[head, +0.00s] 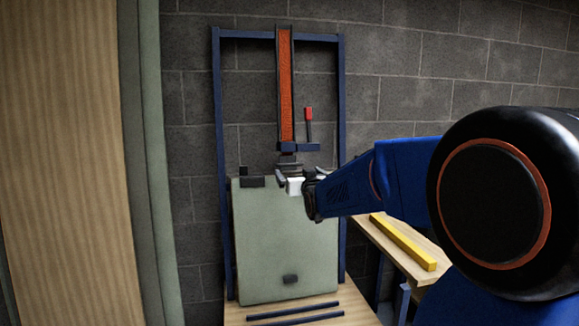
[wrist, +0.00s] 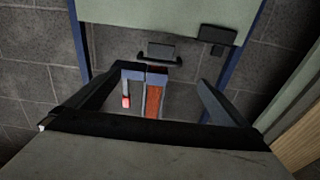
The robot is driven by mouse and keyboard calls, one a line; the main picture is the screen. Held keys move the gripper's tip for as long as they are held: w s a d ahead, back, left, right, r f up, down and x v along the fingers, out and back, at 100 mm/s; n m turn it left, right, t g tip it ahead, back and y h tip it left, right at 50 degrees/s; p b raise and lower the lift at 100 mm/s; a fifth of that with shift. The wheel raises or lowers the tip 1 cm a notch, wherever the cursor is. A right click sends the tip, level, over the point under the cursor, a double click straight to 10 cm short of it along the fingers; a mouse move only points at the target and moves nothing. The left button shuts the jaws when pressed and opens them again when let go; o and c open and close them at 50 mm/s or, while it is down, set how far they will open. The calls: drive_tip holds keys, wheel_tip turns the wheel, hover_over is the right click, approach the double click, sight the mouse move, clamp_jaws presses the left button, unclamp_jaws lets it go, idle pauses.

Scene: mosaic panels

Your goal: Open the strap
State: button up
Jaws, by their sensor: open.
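The orange strap (head: 286,85) hangs vertically in a dark channel on the blue frame, down to a blue bracket (head: 300,147). A red-tipped lever (head: 308,114) stands on that bracket, right of the strap. In the wrist view the strap (wrist: 153,101) and red tip (wrist: 126,101) appear inverted. A dark buckle with a curved bar (wrist: 161,53) lies at the panel's edge. My gripper (head: 296,176) is at the panel's top edge, just below the bracket, partly hiding the buckle area. In the wrist view its fingers are spread and empty, with the buckle beyond their tips; contact is unclear.
The grey-green panel (head: 285,235) leans in the blue frame (head: 219,120) against a block wall. Two dark bars (head: 295,312) lie on wood below. A yellow bar (head: 403,242) lies on a bench at right. A wooden panel (head: 60,160) stands at left.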

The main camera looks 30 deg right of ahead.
sight(291, 165)
drive_tip(key=x, duration=1.2)
drive_tip(key=shift+w+d+f, duration=0.1)
drive_tip(key=shift+w+d, duration=0.05)
drive_tip(key=shift+w, duration=0.25)
drive_tip(key=c, duration=1.3)
drive_tip(key=shift+f, duration=0.1)
drive_tip(key=shift+c, duration=0.2)
